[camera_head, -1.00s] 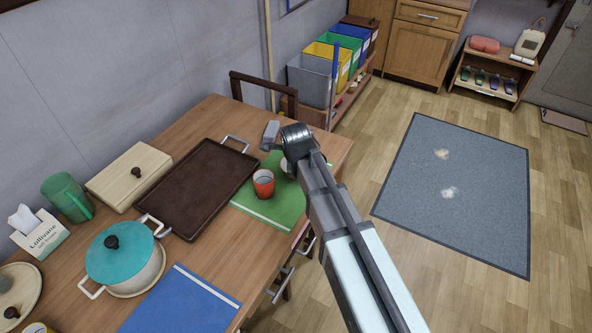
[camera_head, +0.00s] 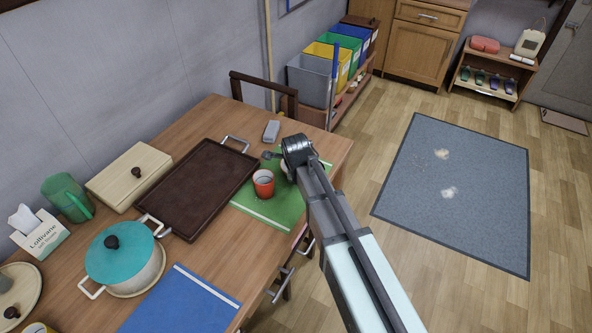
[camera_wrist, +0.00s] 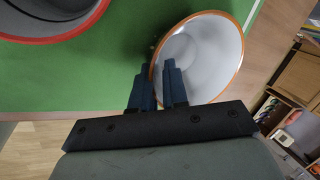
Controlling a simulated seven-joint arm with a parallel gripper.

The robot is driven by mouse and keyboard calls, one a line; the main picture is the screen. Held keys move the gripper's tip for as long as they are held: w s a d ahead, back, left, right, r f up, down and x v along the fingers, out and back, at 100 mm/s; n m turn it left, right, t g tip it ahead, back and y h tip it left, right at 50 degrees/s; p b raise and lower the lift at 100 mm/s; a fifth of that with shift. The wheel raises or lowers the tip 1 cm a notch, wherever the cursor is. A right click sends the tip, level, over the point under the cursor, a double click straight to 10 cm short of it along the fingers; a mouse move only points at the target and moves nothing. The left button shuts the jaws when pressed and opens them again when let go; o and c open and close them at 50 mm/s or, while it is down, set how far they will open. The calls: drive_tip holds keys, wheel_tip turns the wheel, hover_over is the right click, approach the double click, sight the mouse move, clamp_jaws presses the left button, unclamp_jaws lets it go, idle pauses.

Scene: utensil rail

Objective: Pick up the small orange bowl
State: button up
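The small orange bowl (camera_wrist: 215,55) shows in the wrist view with an orange rim and a white inside, on the green mat (camera_wrist: 95,75). In the head view my arm hides most of it. My gripper (camera_wrist: 156,75) is at the bowl's near left rim. Its two fingers are apart, one on the outer side and one over the inside, with the rim between them. I cannot tell whether either finger touches the rim.
A red cup (camera_head: 263,184) stands close to the bowl on the mat; its rim fills the wrist view's top left. A dark brown tray (camera_head: 190,212) lies left of the mat. A small grey block (camera_head: 271,131) lies behind. The table's right edge is near.

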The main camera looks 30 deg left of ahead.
clamp_jaws()
drive_tip(key=shift+r, duration=0.1)
